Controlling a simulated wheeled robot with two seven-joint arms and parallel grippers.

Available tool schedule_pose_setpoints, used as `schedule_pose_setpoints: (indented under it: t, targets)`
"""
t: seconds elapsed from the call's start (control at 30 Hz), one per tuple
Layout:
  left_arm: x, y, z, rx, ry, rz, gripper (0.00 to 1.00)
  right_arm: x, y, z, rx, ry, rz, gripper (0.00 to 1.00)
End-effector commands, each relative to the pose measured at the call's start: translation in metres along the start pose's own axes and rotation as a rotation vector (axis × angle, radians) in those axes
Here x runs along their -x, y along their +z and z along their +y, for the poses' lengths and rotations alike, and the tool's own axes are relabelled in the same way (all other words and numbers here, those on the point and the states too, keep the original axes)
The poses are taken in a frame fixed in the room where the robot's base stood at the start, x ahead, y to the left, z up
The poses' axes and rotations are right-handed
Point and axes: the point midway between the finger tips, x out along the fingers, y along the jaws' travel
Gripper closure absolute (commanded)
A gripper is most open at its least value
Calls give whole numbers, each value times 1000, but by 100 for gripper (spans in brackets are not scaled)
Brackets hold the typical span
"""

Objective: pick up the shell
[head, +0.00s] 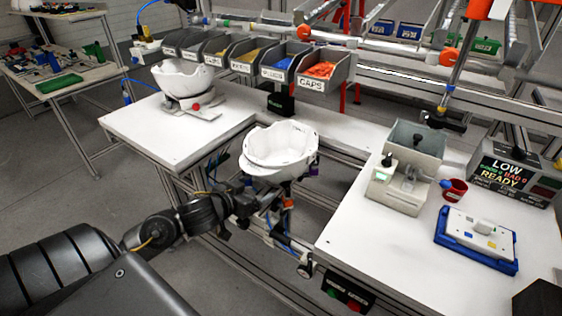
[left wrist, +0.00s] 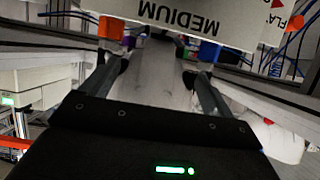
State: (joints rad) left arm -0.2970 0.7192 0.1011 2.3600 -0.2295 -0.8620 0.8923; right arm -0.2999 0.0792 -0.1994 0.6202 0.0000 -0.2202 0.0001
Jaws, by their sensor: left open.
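A white helmet shell (head: 280,148) with a scalloped rim sits in the middle of the head view, at the gap between the white work tables. A second white shell (head: 182,77) rests on a white stand at the left table's back. My left arm comes in from the lower left, and its wrist and gripper end just below the middle shell; the fingertips are hard to make out there. My right gripper is not in view.
Labelled bins (head: 285,68) line the back. The right table (head: 350,215) holds a grey machine (head: 408,170), a red cup (head: 454,190), a blue tray (head: 442,236) and a display box (head: 510,170). A white panel reading MEDIUM (left wrist: 190,18) hangs across the left wrist view's top. The left table's front is clear.

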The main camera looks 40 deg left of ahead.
Motion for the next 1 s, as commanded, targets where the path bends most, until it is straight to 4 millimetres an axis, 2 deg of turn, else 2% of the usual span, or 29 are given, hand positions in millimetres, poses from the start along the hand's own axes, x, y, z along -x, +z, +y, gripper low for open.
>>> schedule_pose_setpoints:
  t: [0.13,0.4,0.73,1.0]
  targets:
    - [-7,-2,0,1,0,2,13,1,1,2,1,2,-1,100]
    - [-45,-5,1,1,-1,0,13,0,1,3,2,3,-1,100]
    - [-52,-5,1,-1,0,0,13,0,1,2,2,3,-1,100]
    - [-52,-5,1,-1,0,0,48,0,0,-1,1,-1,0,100]
